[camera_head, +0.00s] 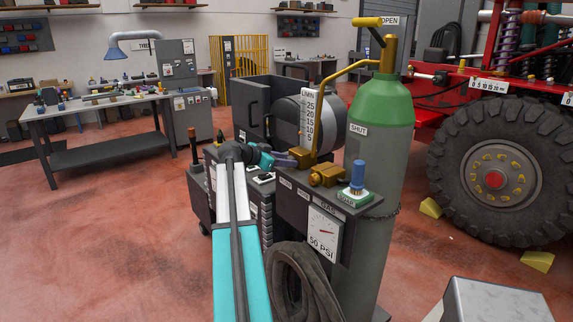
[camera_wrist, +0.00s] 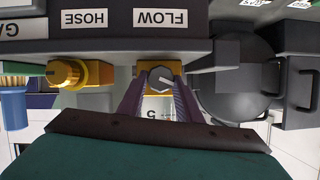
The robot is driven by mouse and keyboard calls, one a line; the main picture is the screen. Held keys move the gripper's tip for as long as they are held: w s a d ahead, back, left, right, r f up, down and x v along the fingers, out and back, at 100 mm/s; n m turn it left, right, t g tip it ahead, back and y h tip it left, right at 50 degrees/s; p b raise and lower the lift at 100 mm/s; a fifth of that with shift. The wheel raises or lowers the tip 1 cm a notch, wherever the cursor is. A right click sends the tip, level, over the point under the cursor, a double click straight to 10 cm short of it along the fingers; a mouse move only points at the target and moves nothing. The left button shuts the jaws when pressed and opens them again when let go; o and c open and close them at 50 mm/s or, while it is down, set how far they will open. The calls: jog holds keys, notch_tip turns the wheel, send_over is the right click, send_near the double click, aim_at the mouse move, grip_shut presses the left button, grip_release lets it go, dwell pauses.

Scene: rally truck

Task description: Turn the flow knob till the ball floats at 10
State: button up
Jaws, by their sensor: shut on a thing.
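The flow knob (camera_wrist: 160,80) is a small grey knob on a brass block, beside the FLOW label (camera_wrist: 167,18) in the wrist view. My gripper (camera_wrist: 160,88) has its two purple fingers on either side of the knob, shut on it. In the head view my gripper (camera_head: 288,160) reaches the brass fitting at the foot of the flow tube, and the knob is hidden there. The upright flow tube (camera_head: 310,115) carries a scale marked 5 to 25. The ball is too small to make out in either view.
A brass hose fitting (camera_wrist: 66,74) sits beside the flow block. A green-topped cylinder (camera_head: 382,120) with a yellow lever rises close behind. A pressure gauge (camera_head: 323,234) and coiled hose (camera_head: 300,285) are below.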

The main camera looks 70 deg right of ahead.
jog(key=n+g, duration=0.1)
jog(key=n+y+b, duration=0.1)
jog(key=shift+w+d+n+g, duration=0.2)
jog(key=shift+d+n+g, duration=0.05)
jog(key=shift+n+g, duration=0.15)
jog(key=shift+n+g+b, duration=0.45)
jog(key=shift+n+g, duration=0.05)
jog(key=shift+n, duration=0.2)
jog(key=shift+y, duration=0.3)
jog(key=o, duration=1)
jog(key=shift+o, duration=0.2)
jog(key=shift+w+a, duration=0.15)
jog(key=shift+w, duration=0.05)
jog(key=b+v, duration=0.2)
jog(key=v, duration=1.1)
jog(key=shift+w+a+b, duration=0.2)
jog(key=shift+a+b, duration=0.05)
jog(key=shift+b, duration=0.15)
jog(key=shift+r, duration=0.1)
